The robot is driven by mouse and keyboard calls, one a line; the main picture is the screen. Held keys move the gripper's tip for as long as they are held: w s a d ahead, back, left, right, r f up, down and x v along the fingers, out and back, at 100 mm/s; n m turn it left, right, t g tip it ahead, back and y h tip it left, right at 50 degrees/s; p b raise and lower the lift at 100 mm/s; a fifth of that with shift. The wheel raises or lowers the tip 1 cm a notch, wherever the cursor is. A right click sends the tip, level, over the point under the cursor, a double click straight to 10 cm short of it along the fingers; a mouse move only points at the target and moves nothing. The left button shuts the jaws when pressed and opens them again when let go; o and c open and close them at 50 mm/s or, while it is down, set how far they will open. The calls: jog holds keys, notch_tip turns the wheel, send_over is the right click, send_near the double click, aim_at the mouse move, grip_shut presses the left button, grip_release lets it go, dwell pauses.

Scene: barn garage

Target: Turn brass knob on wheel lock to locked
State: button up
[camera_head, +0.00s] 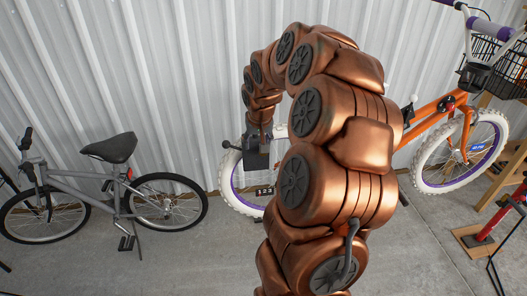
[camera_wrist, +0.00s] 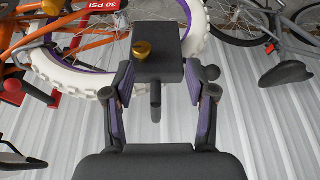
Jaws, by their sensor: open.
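The wheel lock (camera_wrist: 165,68) is a dark box in the wrist view, in front of a white-tyred wheel (camera_wrist: 80,84). The brass knob (camera_wrist: 142,48) is a small gold round piece on the box, toward its left side. Its lock mark cannot be read. My gripper (camera_wrist: 158,88) is open, with one dark finger at each side of the box's lower part and a dark stem between them. I cannot tell whether the fingers touch the box. In the head view the wheel is partly hidden by my copper arm, and the brass knob does not show.
An orange bicycle (camera_head: 425,128) with white tyres stands at the right, near a red stand (camera_head: 497,222). A grey bicycle (camera_head: 88,186) stands at the left. The corrugated white wall (camera_head: 150,70) is close behind. Concrete floor (camera_head: 190,262) is clear in front.

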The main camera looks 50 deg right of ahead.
jog(key=shift+m, duration=0.3)
jog(key=shift+w+d+f+p, duration=0.35)
jog(key=shift+d+f, duration=0.55)
jog(key=shift+f, duration=0.45)
jog(key=shift+w+d+f+p, duration=0.3)
jog(key=shift+w+d+f, duration=0.2)
jog(key=shift+d+f, duration=0.6)
jog(key=shift+w+d+f+p, duration=0.35)
jog(key=shift+d+f, duration=0.3)
jog(key=shift+f, duration=0.9)
jog(key=shift+c, duration=0.2)
grip_shut()
